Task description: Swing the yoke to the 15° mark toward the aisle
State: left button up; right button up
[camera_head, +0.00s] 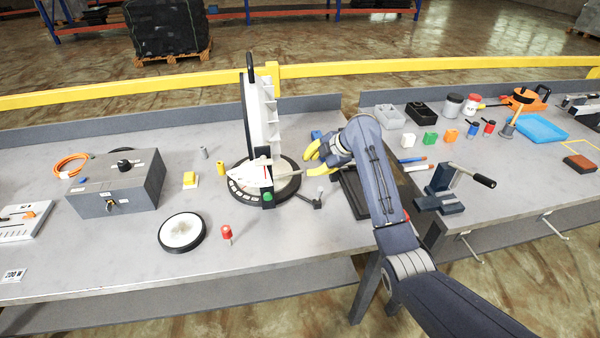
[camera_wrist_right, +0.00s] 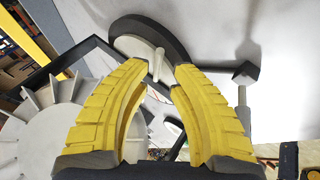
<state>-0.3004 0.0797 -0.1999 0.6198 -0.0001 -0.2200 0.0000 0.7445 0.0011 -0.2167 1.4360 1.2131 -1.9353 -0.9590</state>
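The lamp head with its pale fins (camera_head: 270,115) stands upright on a round black base with a white marked scale (camera_head: 243,188) on the bench. A small red pointer and a green part show at the front of the base. The scale figures are too small to read. My right gripper (camera_head: 308,163) is just right of the lamp, with its yellow fingers apart, pointing at it. In the right wrist view, the open fingertips (camera_wrist_right: 167,66) are near a pale rod (camera_wrist_right: 157,62) in front of a black round part; I cannot tell whether they touch it. My left gripper is out of view.
A grey box (camera_head: 117,183), a round white-topped disc (camera_head: 182,232) and a red-topped peg (camera_head: 227,233) stand left and in front of the lamp. A vise (camera_head: 440,190) is right of my right arm. A yellow rail (camera_head: 330,69) runs behind the bench.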

aim_at(302, 171)
jog(key=shift+x, duration=3.9)
jog(key=shift+c, duration=0.3)
grip_shut()
